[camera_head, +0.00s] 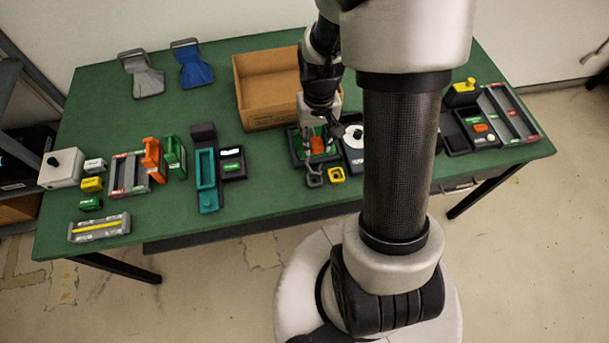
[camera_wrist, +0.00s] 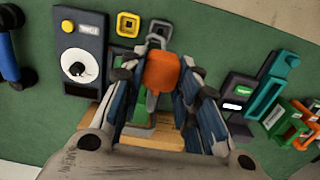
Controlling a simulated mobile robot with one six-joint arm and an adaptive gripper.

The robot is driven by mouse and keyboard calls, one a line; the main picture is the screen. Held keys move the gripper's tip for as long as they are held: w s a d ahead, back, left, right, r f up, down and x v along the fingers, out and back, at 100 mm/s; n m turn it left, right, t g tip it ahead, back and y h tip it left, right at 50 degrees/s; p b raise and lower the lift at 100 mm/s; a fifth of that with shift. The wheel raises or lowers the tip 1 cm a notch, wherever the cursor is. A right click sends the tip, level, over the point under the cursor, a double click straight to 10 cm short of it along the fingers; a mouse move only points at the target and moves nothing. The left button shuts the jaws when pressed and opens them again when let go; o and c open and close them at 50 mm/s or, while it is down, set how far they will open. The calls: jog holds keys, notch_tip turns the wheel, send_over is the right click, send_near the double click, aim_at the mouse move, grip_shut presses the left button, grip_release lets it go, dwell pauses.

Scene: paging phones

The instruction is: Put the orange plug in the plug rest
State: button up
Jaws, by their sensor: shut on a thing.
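The orange plug (camera_wrist: 161,72) is between the fingers of my gripper (camera_wrist: 160,75) in the wrist view, and the gripper is shut on it. In the head view the orange plug (camera_head: 317,145) shows below my gripper (camera_head: 319,138), above or in a dark tray with a green inside (camera_head: 296,149). I cannot tell whether the plug touches that tray. A grey square ring (camera_head: 314,179) and a yellow square ring (camera_head: 336,175) lie at the table's front side. No label marks the plug rest, so I cannot tell which piece it is.
A black unit with a white dial (camera_wrist: 79,66) stands beside the gripper. An open cardboard box (camera_head: 268,88) is behind it. Teal and dark holders (camera_head: 206,180) stand to the left, with orange and green blocks (camera_head: 152,159) beyond. The green table (camera_head: 110,120) has free room at centre left.

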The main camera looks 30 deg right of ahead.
notch_tip(320, 180, down, 16)
jog(key=b, duration=0.4)
jog(key=shift+w+f, duration=0.1)
jog(key=shift+f, duration=0.05)
jog(key=shift+f+b, duration=0.25)
jog(key=shift+b, duration=0.05)
jog(key=o, duration=0.7)
jog(key=shift+f, duration=0.1)
jog(key=o, duration=0.5)
jog(key=shift+c, duration=0.2)
